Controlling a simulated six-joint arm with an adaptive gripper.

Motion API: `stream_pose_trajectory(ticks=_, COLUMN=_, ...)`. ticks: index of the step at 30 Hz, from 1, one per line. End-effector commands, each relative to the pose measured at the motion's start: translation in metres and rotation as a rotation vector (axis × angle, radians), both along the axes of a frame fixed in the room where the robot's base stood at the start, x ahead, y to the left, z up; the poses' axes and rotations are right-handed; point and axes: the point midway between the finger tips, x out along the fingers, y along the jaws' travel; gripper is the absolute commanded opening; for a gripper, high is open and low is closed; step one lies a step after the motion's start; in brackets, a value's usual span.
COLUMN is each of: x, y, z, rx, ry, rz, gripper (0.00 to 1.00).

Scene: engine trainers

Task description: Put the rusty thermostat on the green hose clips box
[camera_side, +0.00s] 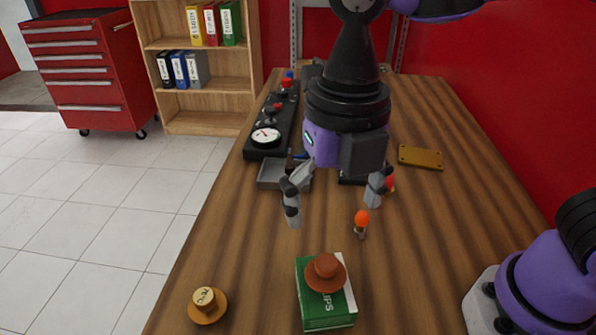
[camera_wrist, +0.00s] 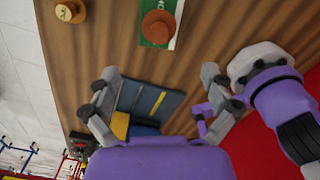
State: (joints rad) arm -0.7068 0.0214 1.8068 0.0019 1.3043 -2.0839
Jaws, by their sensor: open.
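The rusty thermostat (camera_side: 326,271) is a brown, hat-shaped part resting on top of the green hose clips box (camera_side: 318,314) at the front of the table. In the wrist view the rusty thermostat (camera_wrist: 158,27) shows on the green box (camera_wrist: 149,9) at the top edge, with part of the box cut off. My gripper (camera_side: 332,204) is open and empty, apart from the thermostat, above the table and behind the box. Its two spread fingers also show in the wrist view (camera_wrist: 158,84).
A brass thermostat (camera_side: 207,304) with a marked top stands left of the box. An orange-tipped bulb (camera_side: 361,221) stands behind the box. A grey tray (camera_side: 270,176), a black gauge panel (camera_side: 263,142) and a brass plate (camera_side: 420,157) lie farther back.

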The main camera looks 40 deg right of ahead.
Motion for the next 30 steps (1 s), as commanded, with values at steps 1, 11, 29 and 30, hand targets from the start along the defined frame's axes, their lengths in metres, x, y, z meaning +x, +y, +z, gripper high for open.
stream_pose_trajectory(ticks=1, x=0.002, y=-0.006, z=0.003, rx=0.009, ry=-0.010, rz=-0.067, gripper=0.95)
stream_pose_trajectory(ticks=11, x=0.009, y=-0.114, z=0.011, rx=0.280, ry=-0.141, rz=-1.545, gripper=0.95)
stream_pose_trajectory(ticks=29, x=-0.010, y=-0.182, z=-0.002, rx=0.691, ry=-0.112, rz=-2.715, gripper=0.95)
stream_pose_trajectory(ticks=30, x=-0.010, y=-0.182, z=-0.002, rx=0.691, ry=-0.112, rz=-2.714, gripper=0.95)
